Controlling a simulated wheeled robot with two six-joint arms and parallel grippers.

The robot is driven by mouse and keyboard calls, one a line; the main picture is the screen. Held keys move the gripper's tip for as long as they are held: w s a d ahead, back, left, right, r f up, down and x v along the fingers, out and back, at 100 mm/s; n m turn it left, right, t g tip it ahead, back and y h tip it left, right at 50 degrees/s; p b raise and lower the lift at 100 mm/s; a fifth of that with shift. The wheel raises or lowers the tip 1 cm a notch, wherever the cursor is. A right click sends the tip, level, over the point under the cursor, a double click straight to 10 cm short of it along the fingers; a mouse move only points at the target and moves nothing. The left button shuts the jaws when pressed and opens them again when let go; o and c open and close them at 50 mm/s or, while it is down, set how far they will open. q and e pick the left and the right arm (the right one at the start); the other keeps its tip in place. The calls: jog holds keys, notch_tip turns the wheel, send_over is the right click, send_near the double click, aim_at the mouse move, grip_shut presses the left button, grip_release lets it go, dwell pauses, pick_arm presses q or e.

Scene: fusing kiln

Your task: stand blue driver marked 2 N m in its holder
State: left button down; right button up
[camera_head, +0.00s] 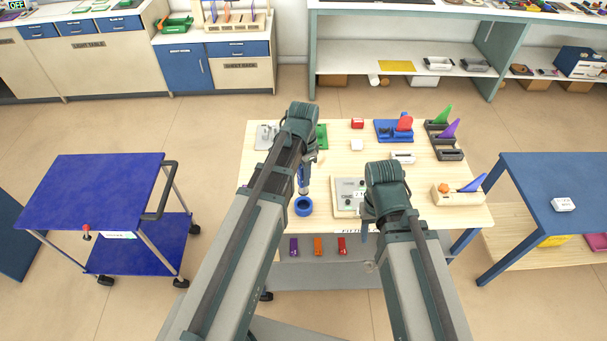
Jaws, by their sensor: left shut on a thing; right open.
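My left gripper (309,160) is over the left part of the light wooden table, shut on the blue driver (304,181). The driver hangs about upright, with its lower end just above or at the round blue holder (303,207). I cannot tell whether the tip is inside the ring. Any marking on the driver is too small to read. My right gripper (366,228) is open near the table's front edge, partly hidden by its own arm, and nothing shows in it.
A pale control box (345,198) stands right of the holder. A wooden block with a blue fin (458,194), a blue tray (393,131) and dark racks (447,149) are farther right and back. Several coloured clips hang at the front. A blue cart (95,190) stands left.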

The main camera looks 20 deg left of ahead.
aim_at(303, 193)
pick_arm(q)
jog(key=shift+f+b, duration=2.6)
jog(key=shift+f, duration=0.15)
jog(key=shift+f+b, duration=2)
jog(key=c, duration=0.5)
grip_release()
jog(key=shift+r, duration=0.15)
notch_tip(303, 193, up, 14)
jog(key=p, duration=1.4)
jog(key=shift+f, duration=0.2)
jog(key=shift+s+f, duration=0.1)
